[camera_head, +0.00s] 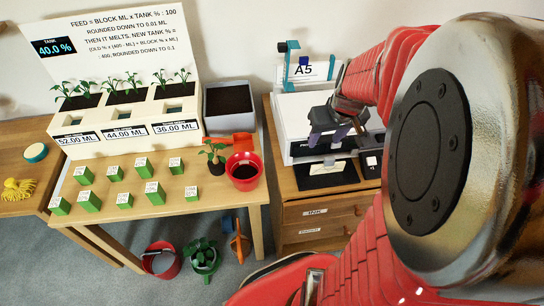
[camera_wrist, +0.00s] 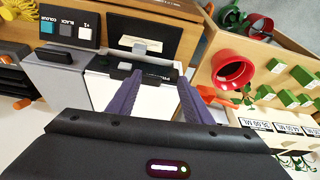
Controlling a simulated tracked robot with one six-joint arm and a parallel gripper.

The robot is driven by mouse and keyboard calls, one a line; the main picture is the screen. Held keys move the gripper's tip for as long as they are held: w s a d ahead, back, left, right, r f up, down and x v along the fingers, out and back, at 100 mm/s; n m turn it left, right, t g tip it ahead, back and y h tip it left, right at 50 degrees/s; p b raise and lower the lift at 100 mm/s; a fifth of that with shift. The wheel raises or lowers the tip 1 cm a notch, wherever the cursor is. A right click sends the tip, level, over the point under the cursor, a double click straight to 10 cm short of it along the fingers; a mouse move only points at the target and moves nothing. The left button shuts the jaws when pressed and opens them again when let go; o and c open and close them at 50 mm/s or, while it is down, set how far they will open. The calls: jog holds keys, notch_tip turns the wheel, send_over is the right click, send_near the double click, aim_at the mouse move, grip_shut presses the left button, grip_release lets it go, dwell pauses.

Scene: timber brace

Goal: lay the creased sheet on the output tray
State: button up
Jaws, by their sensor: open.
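The white printer (camera_head: 295,109) stands on a wooden cabinet. A black output tray (camera_head: 318,182) juts from its front. A small pale sheet (camera_head: 327,168) shows over the tray's inner part; it also shows in the wrist view (camera_wrist: 152,43), with a small grey piece in front of it. I cannot make out its crease, or whether it lies flat on the tray. My gripper (camera_head: 334,146) is above the printer's front, fingers pointing down. In the wrist view my gripper (camera_wrist: 158,80) has its two purple fingers apart, with nothing between them; the sheet is beyond the tips.
A control panel with buttons (camera_wrist: 68,32) is beside the tray. Left of the cabinet is a table (camera_head: 220,192) with several green blocks (camera_head: 154,192), a red pot (camera_head: 244,171) and a planter board. Drawers (camera_head: 314,211) are below the printer. My arm hides the right side.

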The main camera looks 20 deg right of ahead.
jog(key=s+a+r+n, duration=0.1)
jog(key=s+a+r, duration=0.2)
jog(key=a, duration=0.4)
jog(key=s+a+r+t, duration=0.1)
jog(key=s+a+r, duration=0.1)
jog(key=a+r, duration=0.2)
jog(key=s+a+r+n+t+y, duration=0.1)
jog(key=s+a+r, duration=0.2)
jog(key=a, duration=0.6)
jog(key=shift+s+a+r+n, duration=0.3)
jog(key=shift+s+r, duration=0.05)
jog(key=shift+r, duration=0.2)
jog(key=shift+c, duration=0.5)
